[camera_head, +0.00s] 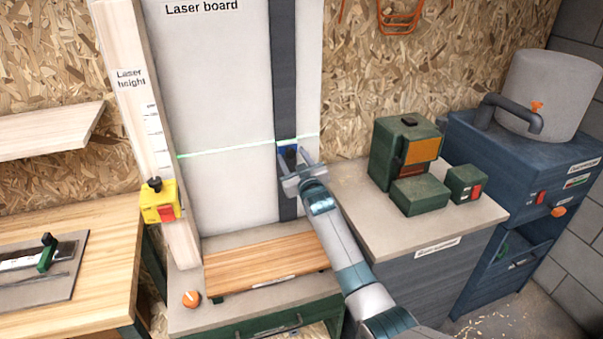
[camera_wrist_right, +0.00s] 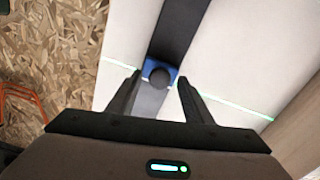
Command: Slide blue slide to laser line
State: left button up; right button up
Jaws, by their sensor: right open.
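The blue slide (camera_head: 288,154) sits on the dark vertical rail (camera_head: 285,70) of the white laser board (camera_head: 225,95). It has a round dark knob (camera_wrist_right: 160,76) in the right wrist view. The green laser line (camera_head: 225,150) crosses the board; in the head view the slide's top edge lies about at the line. My right gripper (camera_head: 298,165) is at the slide. In the right wrist view its open fingers (camera_wrist_right: 159,78) stand on either side of the knob, apart from it. Finger tips partly cover the slide in the head view. My left gripper is not in view.
A wooden height post (camera_head: 142,110) with a yellow box (camera_head: 159,202) stands left of the board. A wooden plank (camera_head: 265,263) lies below it. Green machine boxes (camera_head: 407,150) stand on the cabinet to the right. The board's surface beside the rail is clear.

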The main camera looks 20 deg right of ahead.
jog(key=s+b, duration=0.4)
jog(key=s, duration=1.3)
jog(key=shift+s+d, duration=0.15)
jog(key=shift+d, duration=0.15)
jog(key=shift+f, duration=0.1)
